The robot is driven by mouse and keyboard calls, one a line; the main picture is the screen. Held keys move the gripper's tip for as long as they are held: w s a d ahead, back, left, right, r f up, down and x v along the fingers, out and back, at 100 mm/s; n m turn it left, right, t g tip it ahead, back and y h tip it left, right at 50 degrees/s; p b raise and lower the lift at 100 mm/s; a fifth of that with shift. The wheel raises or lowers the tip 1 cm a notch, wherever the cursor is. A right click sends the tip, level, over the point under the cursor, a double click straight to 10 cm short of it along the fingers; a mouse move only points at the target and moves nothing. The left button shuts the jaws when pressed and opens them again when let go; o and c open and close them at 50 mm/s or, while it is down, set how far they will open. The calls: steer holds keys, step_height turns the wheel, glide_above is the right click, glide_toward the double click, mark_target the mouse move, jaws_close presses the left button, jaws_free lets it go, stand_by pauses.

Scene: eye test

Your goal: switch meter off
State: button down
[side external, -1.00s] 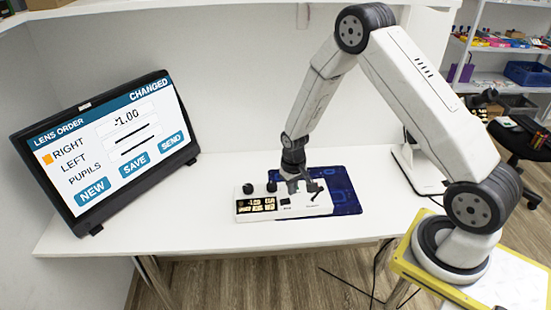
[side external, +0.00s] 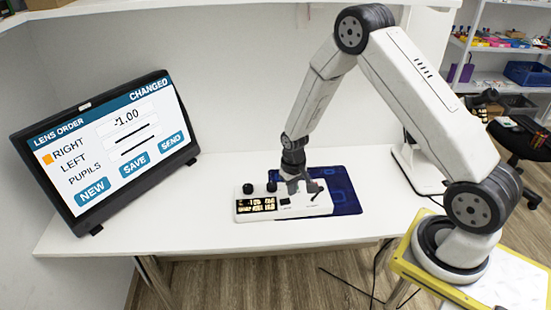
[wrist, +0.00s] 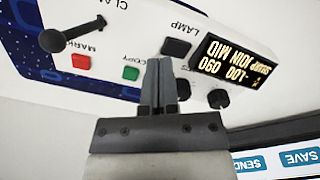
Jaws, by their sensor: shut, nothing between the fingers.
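The meter is a white box (side external: 300,211) on the desk, with a lit display (side external: 256,205) at its left end and two black knobs. In the wrist view the meter (wrist: 215,35) appears upside down. Its display (wrist: 236,60) reads "-1.00 090" and "SHARP JOIN MID". A black LAMP button (wrist: 176,47), a green COPY button (wrist: 131,73) and a red MARK button (wrist: 83,62) show. My gripper (side external: 291,190) is over the meter, shut and empty. In the wrist view its fingertips (wrist: 159,62) are beside the LAMP button; I cannot tell if they touch.
A black-ended lever (wrist: 62,40) marked CLAMP stands up on the meter. A blue mat (side external: 345,190) lies under the meter's right part. A monitor (side external: 110,150) with a "LENS ORDER" page stands at left. The white desk (side external: 220,175) is bare between them.

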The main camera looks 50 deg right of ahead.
steer(key=shift+f, duration=1.45)
stand_by(1.2)
steer(key=shift+r, duration=3.55)
steer(key=shift+a+r, duration=0.1)
steer(key=s+a+r+n+t, duration=0.1)
steer(key=s+a+r, duration=0.3)
steer(key=s+r, duration=0.2)
steer(key=s+a+r+n+t, duration=0.1)
steer(key=s+a+r+n, duration=0.1)
steer(key=s+a+r, duration=0.2)
steer(key=shift+s+a+r+t, duration=0.25)
steer(key=shift+s+r+t, duration=0.05)
steer(key=shift+s+r, duration=1.45)
